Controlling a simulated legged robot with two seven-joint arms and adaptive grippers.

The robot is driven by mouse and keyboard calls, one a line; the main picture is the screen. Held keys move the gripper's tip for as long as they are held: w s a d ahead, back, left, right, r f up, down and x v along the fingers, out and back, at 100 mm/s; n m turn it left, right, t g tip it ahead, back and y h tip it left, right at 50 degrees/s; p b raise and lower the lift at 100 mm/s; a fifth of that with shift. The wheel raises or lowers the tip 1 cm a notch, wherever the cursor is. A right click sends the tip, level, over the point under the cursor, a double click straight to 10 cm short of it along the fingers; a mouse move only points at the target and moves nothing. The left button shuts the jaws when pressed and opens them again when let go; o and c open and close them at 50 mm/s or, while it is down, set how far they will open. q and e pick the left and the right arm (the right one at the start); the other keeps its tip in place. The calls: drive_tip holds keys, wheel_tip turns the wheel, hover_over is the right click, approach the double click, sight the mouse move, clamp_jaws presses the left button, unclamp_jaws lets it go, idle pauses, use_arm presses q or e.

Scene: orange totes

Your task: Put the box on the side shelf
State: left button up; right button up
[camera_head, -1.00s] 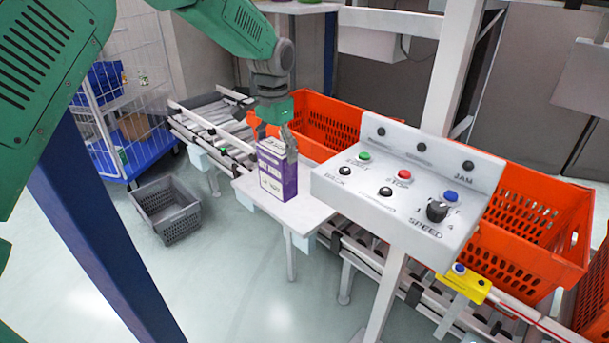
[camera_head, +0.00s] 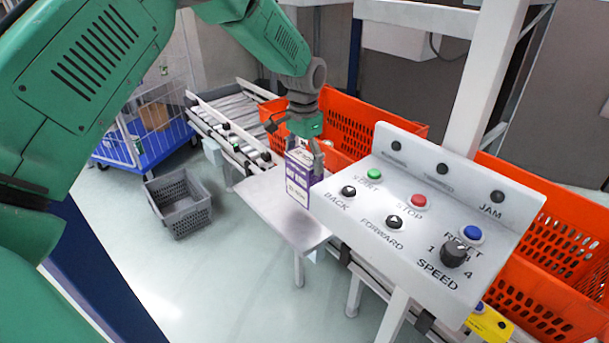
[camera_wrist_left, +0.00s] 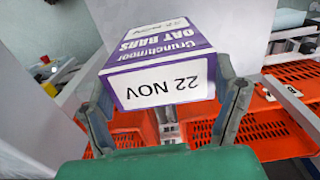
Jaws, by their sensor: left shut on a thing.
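The box (camera_head: 299,178) is a purple and white oat bars carton. My left gripper (camera_head: 304,146) is shut on its upper part. In the left wrist view the box (camera_wrist_left: 160,62) sits between the two fingers (camera_wrist_left: 165,108), with a white "22 NOV" label facing the camera. The side shelf (camera_head: 265,195) is a flat light-grey plate beside the conveyor. In the head view the box appears upright against the shelf's right edge; I cannot tell whether its base touches the shelf. My right gripper is not in view.
A control panel (camera_head: 420,205) with buttons and a knob stands close to the right of the box. Orange totes (camera_head: 375,120) stand on the conveyor (camera_head: 235,115) behind. A grey crate (camera_head: 178,203) is on the floor at left, near a blue wire cart (camera_head: 150,150). The shelf's left part is bare.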

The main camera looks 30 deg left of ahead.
use_arm(q)
drive_tip(key=f, duration=0.4)
drive_tip(key=shift+a+f, duration=0.15)
drive_tip(key=shift+a, duration=0.2)
drive_tip(key=o, duration=1.6)
drive_tip(key=shift+d, duration=0.25)
wheel_tip(320, 180, up, 8)
drive_tip(key=shift+f, duration=0.15)
